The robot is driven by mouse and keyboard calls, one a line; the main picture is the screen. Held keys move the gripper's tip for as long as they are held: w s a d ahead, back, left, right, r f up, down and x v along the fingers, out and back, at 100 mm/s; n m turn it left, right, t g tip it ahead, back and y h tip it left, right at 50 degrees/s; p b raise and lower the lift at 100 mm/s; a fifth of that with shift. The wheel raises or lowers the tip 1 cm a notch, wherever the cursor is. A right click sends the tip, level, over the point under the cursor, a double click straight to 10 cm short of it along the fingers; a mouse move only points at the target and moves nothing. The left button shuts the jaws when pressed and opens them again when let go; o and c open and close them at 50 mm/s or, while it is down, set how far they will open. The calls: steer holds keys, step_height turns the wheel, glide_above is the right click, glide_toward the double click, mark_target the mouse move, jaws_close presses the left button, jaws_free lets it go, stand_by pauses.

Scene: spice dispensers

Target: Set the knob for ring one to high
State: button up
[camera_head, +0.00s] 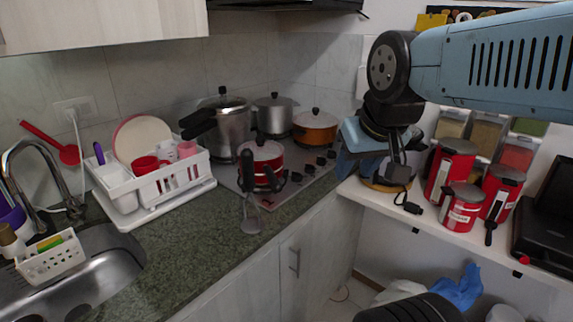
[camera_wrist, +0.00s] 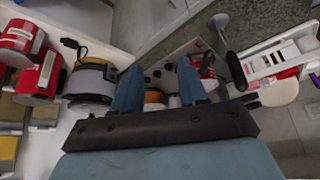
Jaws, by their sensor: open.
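The stove (camera_head: 303,190) in the head view has a pale metal top with several black knobs (camera_head: 310,169) along its right side. The knobs carry no readable marks, so I cannot tell which belongs to ring one or how any is set. In the wrist view, small dark knobs (camera_wrist: 157,73) on the stove plate (camera_wrist: 188,50) show between and beyond my fingers. My gripper (camera_wrist: 158,70) is open and empty, its two blue fingers apart. In the head view it hangs right of the stove, above the side shelf, apart from the knobs and partly hidden by my wrist.
A red pot (camera_head: 262,155), a tall steel pot (camera_head: 228,125), another steel pot (camera_head: 274,115) and an orange pan (camera_head: 315,127) stand on the stove. Red canisters (camera_head: 450,170) stand on the white shelf (camera_head: 440,228). A ladle (camera_head: 250,222) and white dish rack (camera_head: 160,185) are left.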

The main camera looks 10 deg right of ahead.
steer(key=shift+w, duration=0.15)
steer(key=shift+o, duration=1.3)
steer(key=shift+w+r, duration=0.1)
steer(key=shift+w, duration=0.05)
steer(key=shift+o, duration=0.7)
steer(key=w+f+n+g, duration=0.1)
steer(key=w+n, duration=0.2)
steer(key=w, duration=1.1)
steer(key=shift+w+f, duration=0.3)
steer(key=shift+w, duration=0.1)
steer(key=n+g+y, duration=0.1)
steer(key=n+y, duration=0.2)
steer(key=n, duration=0.1)
glide_toward(297, 173)
steer(key=x, duration=0.9)
steer(key=shift+c, duration=0.3)
steer(key=c, duration=0.9)
